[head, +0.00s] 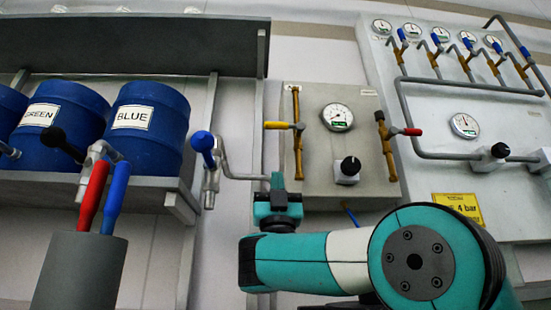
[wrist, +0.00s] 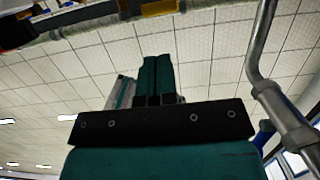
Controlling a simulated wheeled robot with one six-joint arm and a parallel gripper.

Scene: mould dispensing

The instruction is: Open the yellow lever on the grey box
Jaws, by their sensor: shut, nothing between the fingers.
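The grey box (head: 317,178) is fixed to the wall in the middle of the head view. Its yellow lever (head: 276,125) sticks out to the left, roughly level, from a brass pipe (head: 297,150) on the box's left side. My gripper (head: 277,180) points up, below the yellow lever in the picture and apart from it. In the wrist view my gripper (wrist: 157,78) shows its two teal fingers shut together and empty. A yellow piece (wrist: 160,8) on a pipe crosses the top edge there; I cannot tell if it is the lever.
The box also carries a gauge (head: 338,117), a black knob (head: 347,170) and a red lever (head: 410,131). A grey pipe with a blue handle (head: 202,141) lies left of my gripper. Blue drums (head: 150,125) stand on a shelf at left. A larger gauge panel (head: 440,105) is at right.

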